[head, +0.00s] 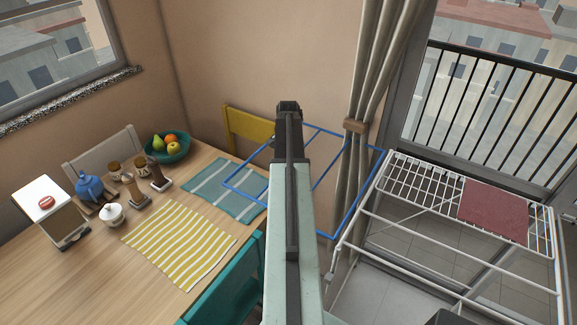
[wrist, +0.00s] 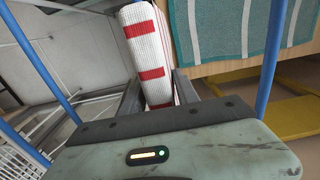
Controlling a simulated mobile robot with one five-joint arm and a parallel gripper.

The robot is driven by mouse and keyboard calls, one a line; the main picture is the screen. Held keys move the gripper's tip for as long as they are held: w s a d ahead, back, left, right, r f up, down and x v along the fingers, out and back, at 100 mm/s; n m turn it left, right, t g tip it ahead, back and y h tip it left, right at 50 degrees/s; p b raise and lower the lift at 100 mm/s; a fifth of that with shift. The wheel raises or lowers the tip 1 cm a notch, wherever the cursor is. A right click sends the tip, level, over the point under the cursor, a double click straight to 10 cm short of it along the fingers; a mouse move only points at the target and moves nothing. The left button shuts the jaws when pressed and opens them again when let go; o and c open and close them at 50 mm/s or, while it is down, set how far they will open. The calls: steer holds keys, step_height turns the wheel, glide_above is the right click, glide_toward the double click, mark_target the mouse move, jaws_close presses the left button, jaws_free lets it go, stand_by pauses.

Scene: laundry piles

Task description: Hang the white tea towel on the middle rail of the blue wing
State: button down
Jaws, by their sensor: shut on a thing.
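The white tea towel with red stripes (wrist: 147,48) is folded into a narrow strip and held between the fingers of my gripper (wrist: 158,88) in the wrist view. In the head view my arm hides the towel and the fingers. The blue wing (head: 361,193) sticks out left from the drying rack, and my arm crosses over it. Its frame and inner rails look bare where visible; my arm covers part of them. In the wrist view, one blue bar (wrist: 42,62) runs left of the towel and another (wrist: 271,62) right of it. I cannot tell which is the middle rail.
The white drying rack (head: 420,185) at right carries a red cloth (head: 493,212). The wooden table (head: 75,275) at left holds a striped yellow mat (head: 180,243), a teal mat (head: 227,190), a fruit bowl (head: 183,151) and several small items. Teal (head: 228,290) and yellow (head: 247,128) chairs stand close by.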

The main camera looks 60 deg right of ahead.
steer(key=shift+f, duration=0.45)
steer(key=c, duration=0.8)
jaws_free()
steer(key=shift+c, duration=0.2)
steer(key=shift+r, duration=0.1)
step_height(320, 180, up, 8)
steer(key=p, duration=0.7)
